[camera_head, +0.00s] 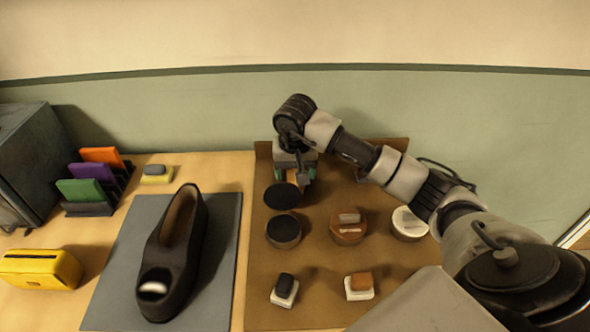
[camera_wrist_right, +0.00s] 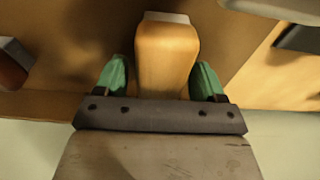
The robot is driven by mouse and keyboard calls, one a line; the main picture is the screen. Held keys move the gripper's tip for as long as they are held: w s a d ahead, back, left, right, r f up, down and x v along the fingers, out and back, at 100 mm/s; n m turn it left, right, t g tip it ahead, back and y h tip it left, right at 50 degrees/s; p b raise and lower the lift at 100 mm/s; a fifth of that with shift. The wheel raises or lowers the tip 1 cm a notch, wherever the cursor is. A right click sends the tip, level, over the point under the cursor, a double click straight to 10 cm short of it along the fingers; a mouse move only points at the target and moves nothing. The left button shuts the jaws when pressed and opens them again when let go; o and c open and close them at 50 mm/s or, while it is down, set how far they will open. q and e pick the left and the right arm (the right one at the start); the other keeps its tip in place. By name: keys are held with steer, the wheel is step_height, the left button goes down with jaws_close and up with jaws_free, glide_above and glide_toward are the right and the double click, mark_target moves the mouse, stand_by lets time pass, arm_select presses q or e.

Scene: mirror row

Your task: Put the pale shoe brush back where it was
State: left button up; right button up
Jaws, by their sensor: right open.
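The pale shoe brush (camera_wrist_right: 167,55), a light wooden block with a whitish strip at its far end, stands between the two green fingertips in the right wrist view. My right gripper (camera_wrist_right: 160,80) is open around it, with a narrow gap visible on the right side; contact on the left is hard to tell. In the head view my right gripper (camera_head: 294,175) is over the back left of the brown board (camera_head: 325,265), and the brush (camera_head: 292,177) is mostly hidden beneath it. My left gripper is not in view.
On the board are a black lid (camera_head: 282,195), a dark tin (camera_head: 283,231), a brown tin (camera_head: 348,228), a white tin (camera_head: 409,226), a dark brush (camera_head: 285,289) and a brown brush (camera_head: 359,285). A black shoe (camera_head: 172,255) lies on a grey mat (camera_head: 115,290) at left.

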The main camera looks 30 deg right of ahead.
mark_target(295, 171)
steer(key=shift+r, duration=0.2)
step_height(295, 171, up, 12)
steer(key=s+b, duration=0.1)
steer(key=shift+a, duration=0.4)
steer(key=shift+s+f, duration=0.1)
stand_by(0.9)
